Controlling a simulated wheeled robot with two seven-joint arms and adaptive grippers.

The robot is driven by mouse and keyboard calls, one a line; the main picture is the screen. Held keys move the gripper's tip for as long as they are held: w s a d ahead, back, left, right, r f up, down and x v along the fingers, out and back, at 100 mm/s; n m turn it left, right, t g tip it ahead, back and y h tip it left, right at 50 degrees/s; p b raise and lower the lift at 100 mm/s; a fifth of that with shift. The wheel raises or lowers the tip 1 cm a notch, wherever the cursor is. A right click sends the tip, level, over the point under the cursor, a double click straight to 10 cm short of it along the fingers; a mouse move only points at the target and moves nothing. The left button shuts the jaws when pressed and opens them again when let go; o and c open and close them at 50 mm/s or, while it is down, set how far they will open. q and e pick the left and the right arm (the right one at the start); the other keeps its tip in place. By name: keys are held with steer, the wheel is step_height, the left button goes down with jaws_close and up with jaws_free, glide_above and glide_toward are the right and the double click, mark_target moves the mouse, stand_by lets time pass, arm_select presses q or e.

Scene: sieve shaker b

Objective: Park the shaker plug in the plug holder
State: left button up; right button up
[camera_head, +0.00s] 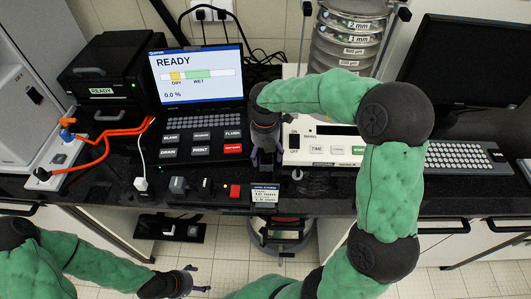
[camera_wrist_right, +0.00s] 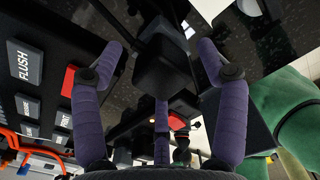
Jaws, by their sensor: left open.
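My right gripper (camera_head: 267,160) points down just above the counter's front part, between the keyboard unit and the shaker's control panel (camera_head: 322,143). In the right wrist view, its purple fingers (camera_wrist_right: 160,75) stand on either side of a black block (camera_wrist_right: 162,62), which may be the shaker plug. Narrow gaps seem to show beside the block, and I cannot tell whether the fingers grip it. I cannot clearly make out the plug holder.
The sieve stack (camera_head: 345,45) rises behind my right arm. Orange cables (camera_head: 105,135) lie at the left.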

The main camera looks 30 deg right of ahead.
step_height(320, 180, up, 12)
stand_by(0.7)
steer(key=shift+f, duration=0.1)
stand_by(0.4)
